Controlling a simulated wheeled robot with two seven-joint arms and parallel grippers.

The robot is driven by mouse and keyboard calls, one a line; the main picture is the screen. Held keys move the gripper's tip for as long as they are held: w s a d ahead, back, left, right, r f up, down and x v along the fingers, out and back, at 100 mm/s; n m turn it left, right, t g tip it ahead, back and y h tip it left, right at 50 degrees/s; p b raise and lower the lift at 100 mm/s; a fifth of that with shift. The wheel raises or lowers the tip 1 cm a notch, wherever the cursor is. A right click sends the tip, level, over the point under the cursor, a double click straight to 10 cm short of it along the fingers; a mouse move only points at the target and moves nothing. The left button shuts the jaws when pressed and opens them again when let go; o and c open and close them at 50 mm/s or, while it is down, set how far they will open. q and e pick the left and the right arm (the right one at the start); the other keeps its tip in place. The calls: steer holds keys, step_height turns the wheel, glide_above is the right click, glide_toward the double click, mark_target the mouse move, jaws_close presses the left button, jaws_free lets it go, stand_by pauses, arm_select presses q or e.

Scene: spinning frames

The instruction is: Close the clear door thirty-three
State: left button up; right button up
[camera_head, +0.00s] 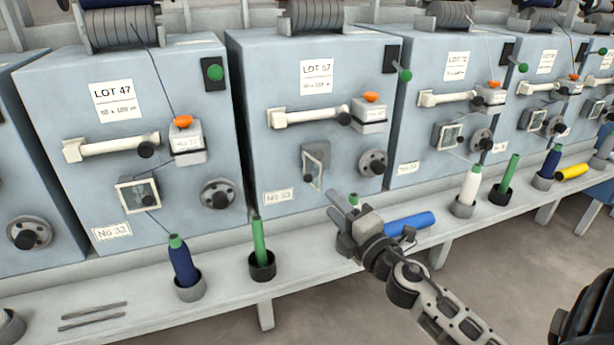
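The machine marked No 33 (279,196) stands in the middle, with a LOT 57 sheet on its front. Its small clear door (314,166) is in a grey frame left of a round dial. The door looks swung out from the front at an angle. My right gripper (334,205) is below and right of the door, apart from it, over the ledge. Its two fingers point up and left with a gap between them, and I see nothing held. My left gripper is out of view.
A green spindle (259,242) in a black cup and a blue bobbin (184,262) stand on the ledge to the left. A blue tube (406,223) lies right of my gripper. A holder behind my gripper is partly hidden. Similar machines stand on both sides.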

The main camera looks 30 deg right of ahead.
mark_target(310, 181)
steer(key=w, duration=0.7)
steer(key=w+r, duration=0.1)
steer(key=w, duration=0.2)
steer(key=shift+w+d+p, duration=0.2)
steer(key=shift+w+p, duration=0.15)
steer(key=shift+p, duration=0.05)
jaws_close()
